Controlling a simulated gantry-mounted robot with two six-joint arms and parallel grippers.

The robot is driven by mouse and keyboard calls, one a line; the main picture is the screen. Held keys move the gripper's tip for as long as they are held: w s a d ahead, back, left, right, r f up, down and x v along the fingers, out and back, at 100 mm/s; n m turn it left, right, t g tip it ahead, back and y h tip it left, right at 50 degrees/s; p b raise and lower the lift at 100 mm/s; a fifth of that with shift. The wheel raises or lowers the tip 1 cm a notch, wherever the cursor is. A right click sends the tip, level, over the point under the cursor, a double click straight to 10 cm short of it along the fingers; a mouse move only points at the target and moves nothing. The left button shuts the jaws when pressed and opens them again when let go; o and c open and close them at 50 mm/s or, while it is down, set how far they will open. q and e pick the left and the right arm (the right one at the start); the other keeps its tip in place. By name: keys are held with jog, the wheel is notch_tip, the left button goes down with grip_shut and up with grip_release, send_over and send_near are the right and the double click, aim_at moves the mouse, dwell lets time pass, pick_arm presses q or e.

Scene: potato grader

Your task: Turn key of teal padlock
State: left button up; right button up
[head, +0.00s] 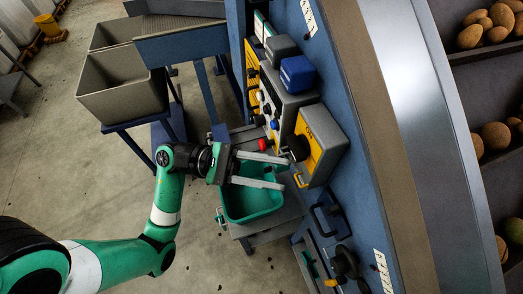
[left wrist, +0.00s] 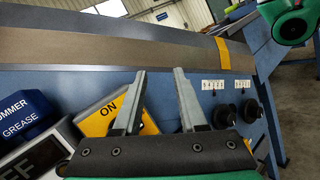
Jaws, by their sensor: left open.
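My left gripper (head: 285,173) is open and empty, with its two grey fingers apart. It hangs above a teal bin and points at the blue machine panel, near a grey and yellow switch box (head: 323,138). In the left wrist view the open fingers (left wrist: 159,85) stand in front of the yellow ON plate (left wrist: 98,122) of this box. A small teal shape (head: 310,263) shows low on the machine side in the head view. It is too small to tell whether it is the padlock, and no key can be made out. My right gripper is not in view.
The teal bin (head: 226,203) stands on a grey stand below the gripper. Blue (head: 298,74) and grey boxes with knobs line the panel above. Two black knobs (left wrist: 223,116) sit right of the fingers in the wrist view. Open floor (head: 100,170) lies at left.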

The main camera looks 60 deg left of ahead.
pick_arm(q)
jog(key=s+a+f+n+t+y+b, duration=0.15)
jog(key=a+f+n+y, duration=0.35)
jog(key=f, duration=0.7)
jog(key=n+t+y+b, duration=0.1)
jog(key=n+t+y, duration=0.2)
jog(key=n+y, duration=0.4)
send_near(270, 169)
jog(key=b+x, duration=0.1)
jog(key=x, duration=0.6)
jog(key=shift+w+a+f+b, duration=0.2)
jog(key=shift+w+f+b, duration=0.1)
jog(key=shift+w, duration=0.1)
grip_shut()
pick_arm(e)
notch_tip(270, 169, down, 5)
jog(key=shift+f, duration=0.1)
